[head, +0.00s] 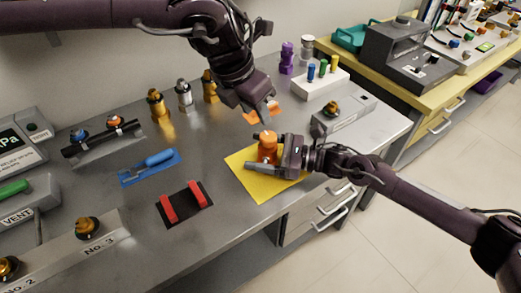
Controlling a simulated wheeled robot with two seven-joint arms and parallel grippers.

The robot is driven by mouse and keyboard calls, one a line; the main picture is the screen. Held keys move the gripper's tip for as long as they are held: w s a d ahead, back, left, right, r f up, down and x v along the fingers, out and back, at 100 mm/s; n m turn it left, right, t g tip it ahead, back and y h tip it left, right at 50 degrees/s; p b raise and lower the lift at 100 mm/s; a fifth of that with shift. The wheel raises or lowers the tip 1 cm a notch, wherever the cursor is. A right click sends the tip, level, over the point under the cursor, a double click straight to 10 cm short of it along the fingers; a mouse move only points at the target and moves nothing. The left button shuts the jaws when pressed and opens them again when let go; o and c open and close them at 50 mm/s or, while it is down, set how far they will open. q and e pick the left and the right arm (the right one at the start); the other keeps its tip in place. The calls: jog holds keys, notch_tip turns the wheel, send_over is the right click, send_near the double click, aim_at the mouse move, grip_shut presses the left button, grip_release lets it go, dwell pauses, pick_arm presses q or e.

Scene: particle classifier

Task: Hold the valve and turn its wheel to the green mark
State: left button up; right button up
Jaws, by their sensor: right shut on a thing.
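An orange valve (267,146) stands upright on a yellow mat (242,164) near the table's front right. A small part, probably its wheel, tops it; no green mark can be made out. My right gripper (266,160) reaches in from the right, low over the mat. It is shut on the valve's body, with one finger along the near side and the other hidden. My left gripper (264,116) points down just above and behind the valve, apart from it. Its finger opening is too small to tell.
A white block with coloured pegs (321,79) and a grey box with a knob (344,112) stand right. A blue tool (149,165) and red bars on a black mat (183,205) lie left. Bare table separates them.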

pick_arm(q)
jog(key=shift+o, duration=0.3)
jog(key=shift+o, duration=1.3)
jog(key=shift+d, duration=0.1)
jog(key=shift+o, duration=0.8)
jog(key=s+d+f+n+g+h, duration=0.1)
jog(key=s+d+n+g+h, duration=0.1)
jog(key=d+n+h, duration=0.1)
jog(key=shift+s+d+f+n+g, duration=0.4)
jog(key=shift+d+n, duration=0.2)
jog(key=shift+d, duration=0.6)
jog(key=w+a+f+n+h, duration=0.1)
jog(key=w+a+n+h, duration=0.35)
jog(key=n, duration=0.65)
jog(key=w+a+n+h, duration=0.1)
jog(key=a+n+h, duration=0.4)
jog(key=n+h, duration=0.45)
jog(key=n+y, duration=0.2)
send_near(268, 139)
jog(key=w+d, duration=0.1)
jog(key=d, duration=0.6)
jog(key=d+f, duration=0.1)
jog(key=d, duration=0.2)
jog(key=shift+f, duration=0.1)
